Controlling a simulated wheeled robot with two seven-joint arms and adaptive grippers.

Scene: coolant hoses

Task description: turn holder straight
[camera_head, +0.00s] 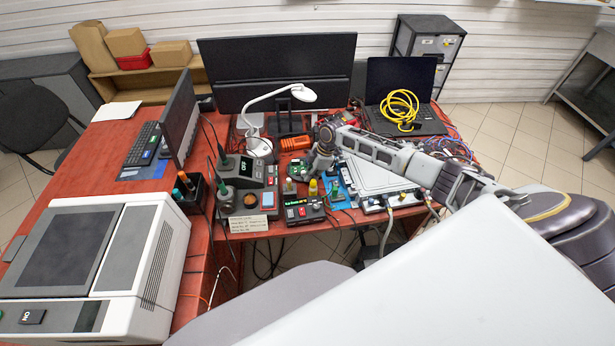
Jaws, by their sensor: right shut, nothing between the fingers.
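I cannot tell for sure which thing the task calls the holder. A green circuit board (298,172) lies on the bench just left of my right gripper, and anything clamping it is too small to make out. A dark box holding screwdrivers (190,191) stands at the left. My right arm reaches in from the right, and my right gripper (314,174) points down over the middle of the bench. It is shut and empty; I cannot tell if it touches anything. My left gripper is out of view.
A soldering station (242,171) and a small black device (303,211) stand near the front edge. A white lamp (259,147) rises behind. A flat white instrument (378,177) lies under my right forearm. A laptop with yellow cable (400,106) is back right.

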